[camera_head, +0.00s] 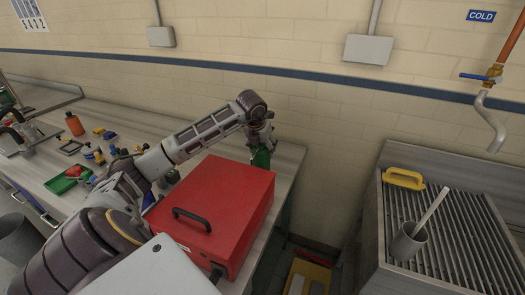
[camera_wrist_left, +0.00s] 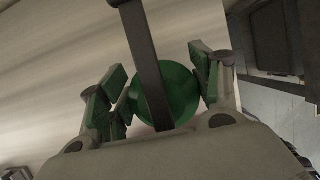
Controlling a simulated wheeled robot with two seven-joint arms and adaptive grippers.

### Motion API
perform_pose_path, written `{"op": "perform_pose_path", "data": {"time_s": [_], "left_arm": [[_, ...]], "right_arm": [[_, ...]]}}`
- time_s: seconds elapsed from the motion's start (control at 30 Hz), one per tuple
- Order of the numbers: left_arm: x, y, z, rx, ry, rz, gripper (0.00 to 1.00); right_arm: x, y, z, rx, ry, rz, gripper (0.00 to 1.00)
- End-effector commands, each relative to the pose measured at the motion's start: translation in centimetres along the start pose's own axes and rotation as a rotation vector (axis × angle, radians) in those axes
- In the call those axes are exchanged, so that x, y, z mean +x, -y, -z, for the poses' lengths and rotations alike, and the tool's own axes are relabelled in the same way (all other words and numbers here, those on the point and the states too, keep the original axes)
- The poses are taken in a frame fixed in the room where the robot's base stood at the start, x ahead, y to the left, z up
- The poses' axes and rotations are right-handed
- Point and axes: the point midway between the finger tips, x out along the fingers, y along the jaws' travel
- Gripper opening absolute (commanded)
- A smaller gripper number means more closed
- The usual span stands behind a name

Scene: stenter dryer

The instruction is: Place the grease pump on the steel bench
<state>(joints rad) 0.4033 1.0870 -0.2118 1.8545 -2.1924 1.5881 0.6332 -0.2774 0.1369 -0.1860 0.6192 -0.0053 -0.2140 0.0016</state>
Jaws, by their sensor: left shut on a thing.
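The green grease pump (camera_head: 261,158) is held at the far right end of the long pale bench (camera_head: 289,155), behind the red box. My left gripper (camera_head: 262,138) is shut on it from above. In the left wrist view, the round green body of the pump (camera_wrist_left: 180,95) sits between the two fingers, and a dark bar (camera_wrist_left: 145,60) crosses over it. The pump looks roughly upright. Its lower part is hidden behind the red box, so I cannot tell whether it touches the bench top. My right gripper is not in view.
A red box (camera_head: 225,210) with a black handle stands close in front of the pump. Bottles and a green tray (camera_head: 66,180) lie at the left. A gap separates bench and sink.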

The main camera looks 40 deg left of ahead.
Motion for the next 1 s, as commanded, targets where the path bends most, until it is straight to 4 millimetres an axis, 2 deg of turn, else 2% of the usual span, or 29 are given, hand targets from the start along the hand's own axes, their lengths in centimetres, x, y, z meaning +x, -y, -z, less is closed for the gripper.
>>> {"op": "perform_pose_path", "data": {"time_s": [0.2, 0.63, 0.67, 0.8, 1.0], "left_arm": [[1.1, 0.0, 0.4, 0.0, 0.003, 0.001, 0.19], [1.3, -0.1, 0.5, -0.001, 0.004, 0.0, 0.19], [1.4, 0.0, 0.6, 0.0, 0.001, 0.0, 0.66], [1.4, 0.0, 0.6, 0.0, 0.001, 0.0, 0.84], [1.4, 0.0, 0.6, 0.0, 0.001, 0.0, 0.85]], "right_arm": [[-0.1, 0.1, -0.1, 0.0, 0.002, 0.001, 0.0], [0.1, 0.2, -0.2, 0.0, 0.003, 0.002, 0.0], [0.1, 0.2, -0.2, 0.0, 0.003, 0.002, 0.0], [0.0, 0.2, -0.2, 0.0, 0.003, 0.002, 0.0], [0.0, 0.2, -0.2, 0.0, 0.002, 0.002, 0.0]]}}
